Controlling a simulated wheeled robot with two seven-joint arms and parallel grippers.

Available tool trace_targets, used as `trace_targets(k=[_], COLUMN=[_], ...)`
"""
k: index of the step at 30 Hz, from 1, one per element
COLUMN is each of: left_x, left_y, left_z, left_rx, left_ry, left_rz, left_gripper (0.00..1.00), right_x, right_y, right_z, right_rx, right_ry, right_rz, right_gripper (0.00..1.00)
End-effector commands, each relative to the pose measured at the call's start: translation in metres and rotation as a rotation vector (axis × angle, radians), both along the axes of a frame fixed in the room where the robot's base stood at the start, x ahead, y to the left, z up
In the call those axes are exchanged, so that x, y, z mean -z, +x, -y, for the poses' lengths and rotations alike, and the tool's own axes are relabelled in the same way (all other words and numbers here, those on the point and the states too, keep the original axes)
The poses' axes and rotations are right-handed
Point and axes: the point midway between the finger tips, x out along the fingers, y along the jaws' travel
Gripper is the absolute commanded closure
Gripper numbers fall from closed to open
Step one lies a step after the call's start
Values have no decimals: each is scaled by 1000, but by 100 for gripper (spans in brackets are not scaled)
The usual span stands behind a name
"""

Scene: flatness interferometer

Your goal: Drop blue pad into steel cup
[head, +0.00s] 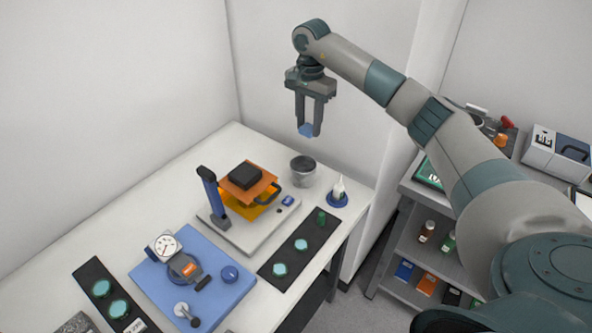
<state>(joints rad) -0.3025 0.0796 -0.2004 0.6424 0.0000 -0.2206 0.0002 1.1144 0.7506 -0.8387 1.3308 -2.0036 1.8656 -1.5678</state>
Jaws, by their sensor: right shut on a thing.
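The blue pad (306,130) is held between the fingertips of my right gripper (308,128), which points down. The pad is in the air above the back right part of the table. The steel cup (302,171) stands upright on the table below the gripper, near the back edge. The pad shows directly above the cup in the picture, clearly apart from it; the exact alignment in depth is hard to tell. The inside of the cup is only partly visible. My left gripper is not in view.
Beside the cup are an instrument with an orange plate (248,188) and a white bottle on a blue base (338,193). A black strip with green discs (300,244) and a blue mat with a dial gauge (222,304) lie nearer. A shelf cart (398,250) stands right.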

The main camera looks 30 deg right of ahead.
Motion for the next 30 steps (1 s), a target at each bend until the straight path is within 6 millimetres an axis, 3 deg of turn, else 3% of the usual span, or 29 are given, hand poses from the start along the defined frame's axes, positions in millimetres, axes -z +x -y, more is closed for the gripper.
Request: trace_targets(k=[6, 19, 30], left_x=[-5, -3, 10], left_y=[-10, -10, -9], left_z=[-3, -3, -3], left_rx=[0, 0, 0], left_ry=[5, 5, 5], left_rz=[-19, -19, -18], left_gripper=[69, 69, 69], right_x=[3, 6, 36], right_y=[3, 3, 2], right_z=[8, 7, 7], right_rx=[-2, -3, -3], right_ry=[1, 2, 2], right_rz=[2, 1, -1], right_gripper=[85, 85, 85])
